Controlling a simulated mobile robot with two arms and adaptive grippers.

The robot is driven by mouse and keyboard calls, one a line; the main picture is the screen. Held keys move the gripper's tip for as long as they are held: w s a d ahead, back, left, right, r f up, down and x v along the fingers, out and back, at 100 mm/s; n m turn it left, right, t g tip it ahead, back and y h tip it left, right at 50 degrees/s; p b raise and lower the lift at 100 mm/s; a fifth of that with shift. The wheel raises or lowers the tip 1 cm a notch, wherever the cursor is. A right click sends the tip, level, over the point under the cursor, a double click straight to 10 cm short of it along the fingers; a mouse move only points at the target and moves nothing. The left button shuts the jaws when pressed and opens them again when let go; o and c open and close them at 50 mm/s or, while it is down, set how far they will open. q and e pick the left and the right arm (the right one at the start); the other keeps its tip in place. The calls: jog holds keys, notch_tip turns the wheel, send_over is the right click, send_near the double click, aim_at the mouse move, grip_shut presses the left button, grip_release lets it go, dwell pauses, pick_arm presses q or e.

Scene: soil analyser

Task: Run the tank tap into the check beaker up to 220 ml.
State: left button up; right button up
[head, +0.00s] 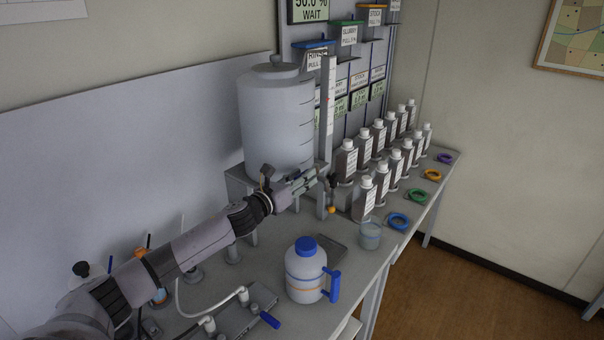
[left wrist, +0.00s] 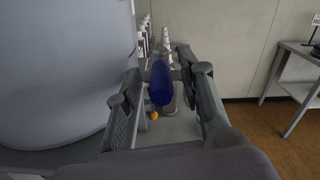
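The white tank (head: 278,115) stands on a grey raised stand, with a sight gauge strip (head: 328,105) at its right. The tap (head: 332,185), with an orange end (head: 331,210), is low at the tank's right. My left gripper (head: 318,178) is at the tap. In the left wrist view its fingers (left wrist: 163,88) stand apart around a blue cylindrical handle (left wrist: 161,82), with gaps visible beside it. A small clear beaker (head: 370,235) stands on the bench, right of and nearer than the tap; its liquid level is unreadable. My right gripper is not in view.
A white jug (head: 305,272) with a blue lid and handle stands in front, beside a flat grey plate (head: 328,250). Several capped bottles (head: 364,197) line the bench behind the beaker. Coloured rings (head: 399,221) lie along the right edge. A hose fixture (head: 232,312) is at the front.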

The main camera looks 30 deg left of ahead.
pick_arm(q)
jog(key=shift+w, duration=0.2)
jog(key=shift+c, duration=0.5)
grip_shut()
jog(key=shift+d, duration=0.1)
